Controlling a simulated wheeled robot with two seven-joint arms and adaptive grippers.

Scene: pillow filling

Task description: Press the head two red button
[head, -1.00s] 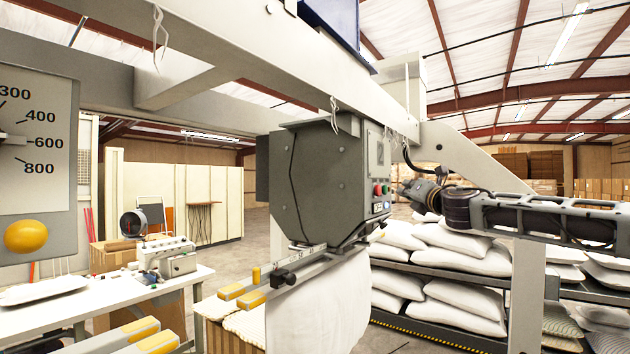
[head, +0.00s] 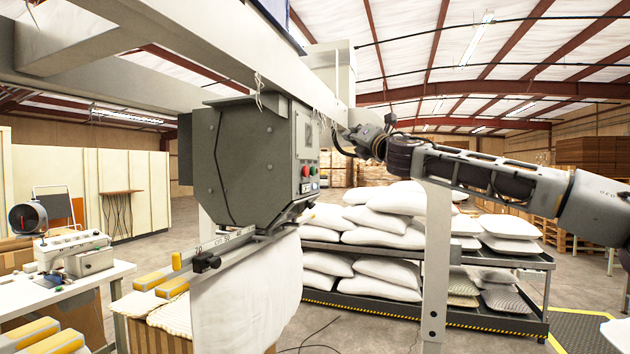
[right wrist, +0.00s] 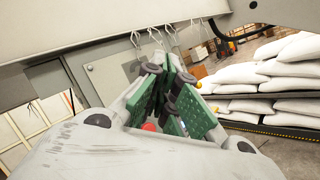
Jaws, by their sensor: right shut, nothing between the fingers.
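The grey filling head (head: 240,160) hangs from the overhead beam, with a control panel on its right side. The red button (head: 305,171) is on that panel, next to a green button (head: 313,170). A red round spot, which looks like the button, shows low between the fingers in the right wrist view (right wrist: 148,127). My right gripper (head: 345,145) is shut and empty, to the right of the panel and a little above the red button, apparently apart from it. Its green-padded fingers show in the right wrist view (right wrist: 165,100). My left gripper is not in view.
The overhead beam (head: 205,45) runs just above the panel, and loose strings hang from it. A white pillow cover (head: 250,300) hangs below the head. A rack of white pillows (head: 385,235) and a grey post (head: 436,265) stand right of it.

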